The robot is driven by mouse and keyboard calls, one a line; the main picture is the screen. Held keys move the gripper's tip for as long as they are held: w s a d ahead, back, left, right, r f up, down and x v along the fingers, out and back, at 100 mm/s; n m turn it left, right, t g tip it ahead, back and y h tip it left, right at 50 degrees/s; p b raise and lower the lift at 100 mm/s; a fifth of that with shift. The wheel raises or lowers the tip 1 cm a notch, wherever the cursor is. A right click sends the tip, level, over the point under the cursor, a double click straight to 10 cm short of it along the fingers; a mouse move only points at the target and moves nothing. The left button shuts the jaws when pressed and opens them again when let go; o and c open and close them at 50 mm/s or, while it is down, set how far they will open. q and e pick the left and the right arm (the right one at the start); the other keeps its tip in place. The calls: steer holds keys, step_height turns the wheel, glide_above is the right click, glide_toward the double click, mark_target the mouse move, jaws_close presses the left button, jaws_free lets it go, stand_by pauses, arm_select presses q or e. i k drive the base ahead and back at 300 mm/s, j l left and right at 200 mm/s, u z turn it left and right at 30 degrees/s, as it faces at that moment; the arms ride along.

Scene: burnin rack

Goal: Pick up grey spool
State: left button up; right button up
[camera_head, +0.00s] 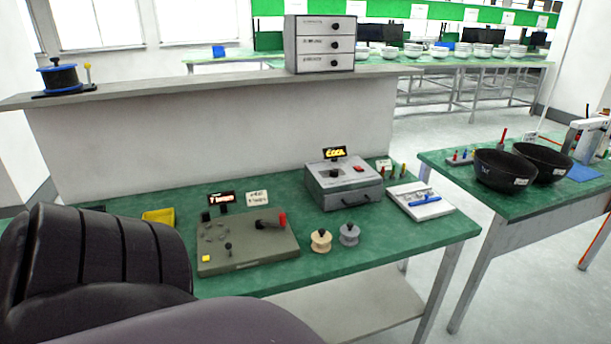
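The grey spool (349,235) stands upright on the green top of the workbench (310,273), near its front edge. A beige spool (321,240) stands just to its left, with a small gap between them. Both are in front of the grey box with a handle (345,184) and to the right of the olive control panel (247,243). Neither of my grippers shows in this view. Nothing covers the grey spool.
A white tray with a blue tool (421,202) lies to the right of the spools. A second green table with black bowls (505,170) stands further right. A large black ribbed shape (95,250) blocks the lower left. The green top around the spools' front and right is clear.

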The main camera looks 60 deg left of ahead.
mark_target(349, 237)
steer(key=u, duration=1.65)
